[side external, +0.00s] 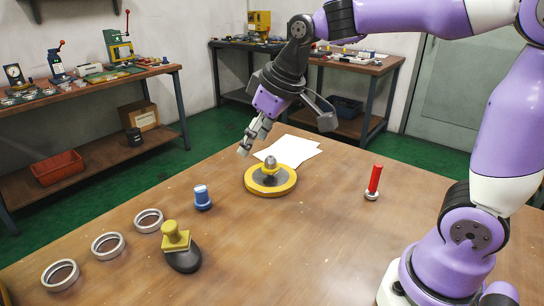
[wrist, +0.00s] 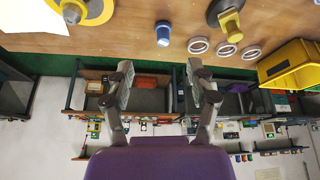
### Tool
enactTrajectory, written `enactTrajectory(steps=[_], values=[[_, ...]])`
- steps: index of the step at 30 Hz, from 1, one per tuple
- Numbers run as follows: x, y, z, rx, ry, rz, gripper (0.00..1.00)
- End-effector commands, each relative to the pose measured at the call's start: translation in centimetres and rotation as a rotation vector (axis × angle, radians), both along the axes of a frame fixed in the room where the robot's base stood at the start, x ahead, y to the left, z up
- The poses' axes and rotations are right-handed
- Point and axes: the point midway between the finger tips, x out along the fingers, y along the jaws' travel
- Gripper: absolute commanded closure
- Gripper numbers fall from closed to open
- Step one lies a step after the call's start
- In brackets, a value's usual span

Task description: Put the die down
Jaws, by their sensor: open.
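My gripper (side external: 252,138) is open and empty, tilted above the table, up and left of a yellow disc (side external: 281,183) with a grey knob in its middle. In the wrist view the spread fingers of my gripper (wrist: 160,85) have nothing between them. A blue cylindrical piece (side external: 202,198) stands upright on the table. A yellow-handled tool with a dark rounded base (side external: 184,260) stands near three metal rings (side external: 148,221). A red-handled piece with a pale base (side external: 374,184) stands at the right. I cannot tell which of these pieces is the die.
White paper sheets (side external: 303,148) lie behind the disc. A yellow bin (wrist: 290,65) shows at the right of the wrist view. The table (side external: 300,250) is clear at front centre. Workbenches (side external: 85,85) with tools stand beyond the green floor.

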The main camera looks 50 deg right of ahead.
Motion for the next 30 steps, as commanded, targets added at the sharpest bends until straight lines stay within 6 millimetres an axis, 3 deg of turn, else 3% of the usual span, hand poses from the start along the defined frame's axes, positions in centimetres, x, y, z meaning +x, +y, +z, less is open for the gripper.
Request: enactTrajectory(steps=[1, 3, 6, 10, 15, 30], values=[[-2.5, -0.3, 0.7, 0.001, -0.019, -0.034, 0.35], [-5.6, -0.8, 0.7, 0.004, -0.030, -0.083, 0.35], [-9.2, -1.4, 0.0, 0.010, -0.043, -0.143, 0.35], [-12.0, -1.9, -1.1, 0.016, -0.053, -0.195, 0.35], [-13.2, -2.1, -1.8, 0.020, -0.057, -0.217, 0.35], [-13.1, -2.1, -1.8, 0.019, -0.056, -0.216, 0.35]])
